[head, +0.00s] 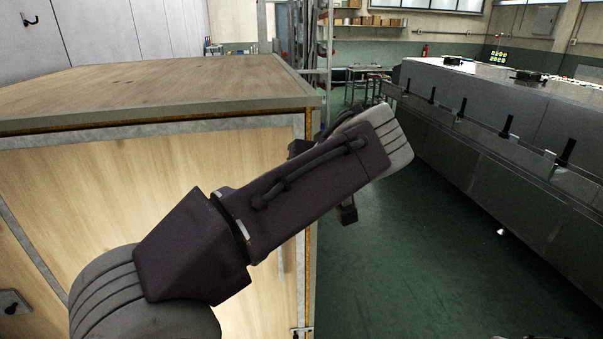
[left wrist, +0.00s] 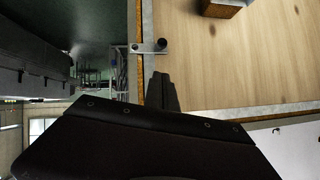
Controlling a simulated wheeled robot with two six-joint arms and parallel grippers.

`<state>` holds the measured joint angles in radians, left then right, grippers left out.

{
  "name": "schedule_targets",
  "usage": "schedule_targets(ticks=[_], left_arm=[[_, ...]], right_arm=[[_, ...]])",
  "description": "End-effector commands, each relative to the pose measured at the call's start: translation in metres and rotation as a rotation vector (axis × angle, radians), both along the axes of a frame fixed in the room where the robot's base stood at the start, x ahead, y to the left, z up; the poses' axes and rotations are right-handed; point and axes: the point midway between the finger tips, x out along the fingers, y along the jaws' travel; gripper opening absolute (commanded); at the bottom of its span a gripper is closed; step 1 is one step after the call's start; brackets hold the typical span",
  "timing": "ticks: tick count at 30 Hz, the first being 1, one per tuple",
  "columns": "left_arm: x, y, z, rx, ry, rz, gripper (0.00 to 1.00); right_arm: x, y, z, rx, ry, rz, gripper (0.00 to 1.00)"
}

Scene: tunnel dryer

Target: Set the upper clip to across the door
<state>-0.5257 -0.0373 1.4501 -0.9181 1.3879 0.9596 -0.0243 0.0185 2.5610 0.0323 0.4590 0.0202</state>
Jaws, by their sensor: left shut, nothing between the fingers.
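In the left wrist view, which shows the scene turned, the upper clip (left wrist: 148,47) is a small pale metal bar with a dark round knob. It lies straight across the edge strip, with its knob end over the wooden door (left wrist: 230,60). My left gripper (left wrist: 162,78) is shut and empty, its fingertips close beside the clip; I cannot tell whether they touch. In the head view the door (head: 100,190) fills the lower left, and my left arm hides the upper clip and my left gripper. My right gripper is not in view.
The wooden cabinet's top (head: 150,85) is clear. Another clip (head: 302,332) sits low on its right edge. A dark block (left wrist: 222,8) stands out from the door. A long grey machine (head: 500,130) stands at the right, with open green floor (head: 410,260) between.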

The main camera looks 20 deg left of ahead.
Motion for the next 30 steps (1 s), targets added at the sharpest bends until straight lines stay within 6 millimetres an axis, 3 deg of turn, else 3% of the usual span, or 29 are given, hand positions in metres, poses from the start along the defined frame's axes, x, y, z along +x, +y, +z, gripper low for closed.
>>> schedule_targets(ticks=[4, 10, 25, 28, 30], left_arm=[[-0.021, -0.017, 0.018, 0.0, -0.001, -0.003, 0.0], [-0.036, -0.028, 0.031, -0.001, 0.0, -0.001, 0.0], [-0.039, -0.03, 0.032, 0.0, 0.001, 0.001, 0.0], [-0.033, -0.03, 0.015, 0.019, 0.061, -0.032, 0.0], [-0.025, -0.03, -0.023, 0.041, 0.184, -0.103, 0.0]], right_arm=[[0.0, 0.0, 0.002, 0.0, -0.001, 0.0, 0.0], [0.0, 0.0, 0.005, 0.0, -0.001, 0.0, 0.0], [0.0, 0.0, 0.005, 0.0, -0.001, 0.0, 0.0], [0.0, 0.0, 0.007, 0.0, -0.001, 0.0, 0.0], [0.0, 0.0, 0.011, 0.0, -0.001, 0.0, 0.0]])
